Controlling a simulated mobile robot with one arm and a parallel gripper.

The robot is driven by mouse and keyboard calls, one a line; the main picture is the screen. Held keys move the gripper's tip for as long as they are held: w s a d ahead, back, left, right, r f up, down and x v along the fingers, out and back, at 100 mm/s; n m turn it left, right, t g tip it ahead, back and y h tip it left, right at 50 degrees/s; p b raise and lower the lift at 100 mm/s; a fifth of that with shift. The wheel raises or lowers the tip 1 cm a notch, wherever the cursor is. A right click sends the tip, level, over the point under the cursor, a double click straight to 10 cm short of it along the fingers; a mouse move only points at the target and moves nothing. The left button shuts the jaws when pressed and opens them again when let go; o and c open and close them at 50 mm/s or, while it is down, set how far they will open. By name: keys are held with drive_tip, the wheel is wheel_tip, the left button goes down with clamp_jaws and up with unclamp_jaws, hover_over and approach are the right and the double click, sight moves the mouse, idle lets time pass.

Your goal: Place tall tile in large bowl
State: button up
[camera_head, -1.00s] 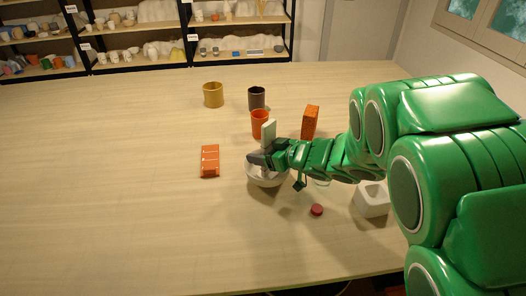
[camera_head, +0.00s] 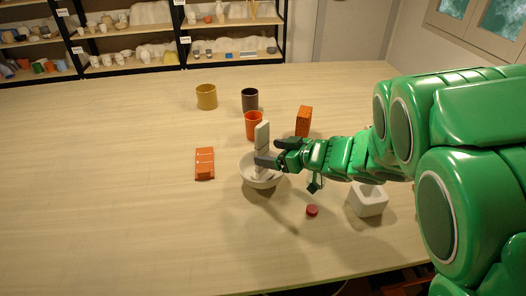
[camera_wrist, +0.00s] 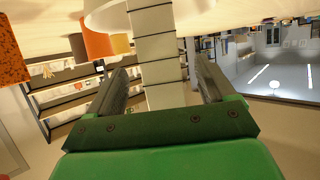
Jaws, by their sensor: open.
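The tall tile (camera_head: 262,136), pale with dark cross lines, stands nearly upright in the large white bowl (camera_head: 251,180). Its lower end is inside the bowl. My gripper (camera_head: 266,154) comes from the right at the tile's middle, above the bowl's rim. In the wrist view the tile (camera_wrist: 156,45) shows between the two open fingers (camera_wrist: 160,82), with gaps on both sides. The bowl's white rim (camera_wrist: 103,20) shows at the top of that view.
An orange cup (camera_head: 253,127), dark cup (camera_head: 250,102) and yellow cup (camera_head: 206,97) stand behind the bowl. An orange speckled block (camera_head: 304,121) is behind my arm. An orange tile stack (camera_head: 204,164) lies left. A red disc (camera_head: 312,210) and white hollow block (camera_head: 368,201) are at front right.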

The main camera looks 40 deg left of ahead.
drive_tip(key=shift+v, duration=3)
